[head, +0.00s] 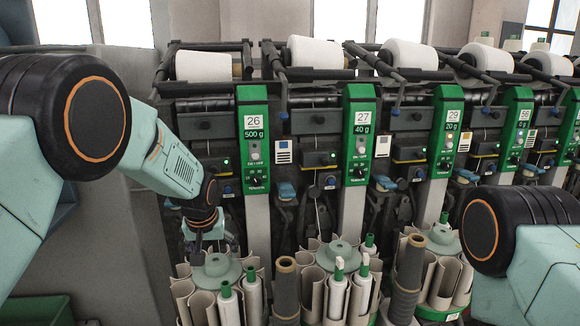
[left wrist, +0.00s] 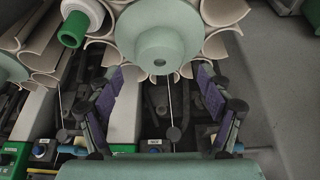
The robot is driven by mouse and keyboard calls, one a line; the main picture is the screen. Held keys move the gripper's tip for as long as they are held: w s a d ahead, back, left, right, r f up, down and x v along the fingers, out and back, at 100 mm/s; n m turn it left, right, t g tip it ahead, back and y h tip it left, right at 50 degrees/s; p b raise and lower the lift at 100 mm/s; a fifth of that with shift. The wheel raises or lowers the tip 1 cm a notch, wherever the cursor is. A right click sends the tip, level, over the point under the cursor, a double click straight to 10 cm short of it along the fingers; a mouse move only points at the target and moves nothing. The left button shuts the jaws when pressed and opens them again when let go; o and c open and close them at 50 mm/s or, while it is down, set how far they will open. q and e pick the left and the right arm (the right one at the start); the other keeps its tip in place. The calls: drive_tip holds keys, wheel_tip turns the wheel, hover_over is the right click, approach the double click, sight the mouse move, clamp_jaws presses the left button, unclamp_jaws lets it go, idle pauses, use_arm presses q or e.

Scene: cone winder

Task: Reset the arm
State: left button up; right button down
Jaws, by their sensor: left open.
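My left arm (head: 180,165) reaches in from the left in the head view, bent down toward a round bobbin magazine. My left gripper (head: 200,245) hangs just above the magazine's pale green hub (head: 217,270), partly hidden behind the arm's wrist. In the left wrist view, the left gripper (left wrist: 160,78) shows two fingers spread apart with nothing between them. The pale green hub (left wrist: 158,30) lies beyond the fingertips; I cannot tell if they touch it. My right arm (head: 510,245) shows at the lower right; its gripper is out of view.
Cone winder stations with green panels (head: 254,140) and white yarn cones (head: 203,66) stand in a row behind. A bobbin with a green tip (left wrist: 74,30) lies beside the hub.

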sight(216, 260)
use_arm(q)
drive_tip(key=x, duration=0.5)
drive_tip(key=shift+f, duration=0.15)
